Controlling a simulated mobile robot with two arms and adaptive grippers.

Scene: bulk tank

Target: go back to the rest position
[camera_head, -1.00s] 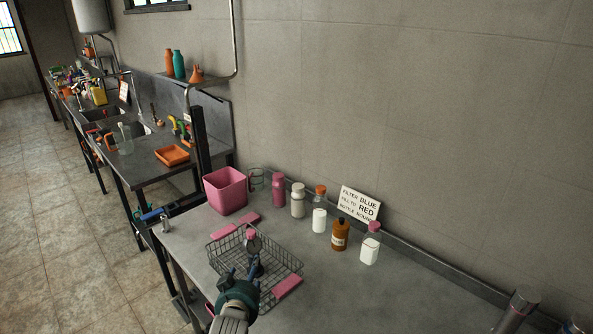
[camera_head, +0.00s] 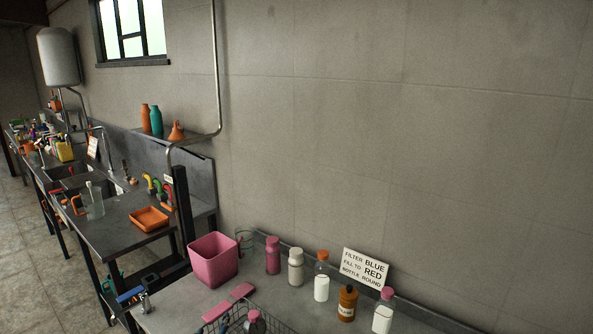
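Neither of my grippers shows clearly in the head view. A wire basket (camera_head: 289,328) is cut off by the bottom edge, and a grey bottle with a pink cap (camera_head: 254,318) stands in it. Something small and bluish shows beside that bottle at the bottom edge; I cannot tell what it is. The grey worktop (camera_head: 178,305) holds a pink bin (camera_head: 213,262) and a row of bottles along the wall: a pink bottle (camera_head: 273,256), a white bottle (camera_head: 296,267), an orange-capped bottle (camera_head: 321,280), a brown bottle (camera_head: 347,304) and a pink-capped white bottle (camera_head: 383,312).
A sign (camera_head: 365,267) leans on the wall behind the bottles. A glass beaker (camera_head: 245,240) is behind the bin. To the left, a sink counter holds an orange tray (camera_head: 149,219) and clutter. Floor (camera_head: 30,265) is open at far left.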

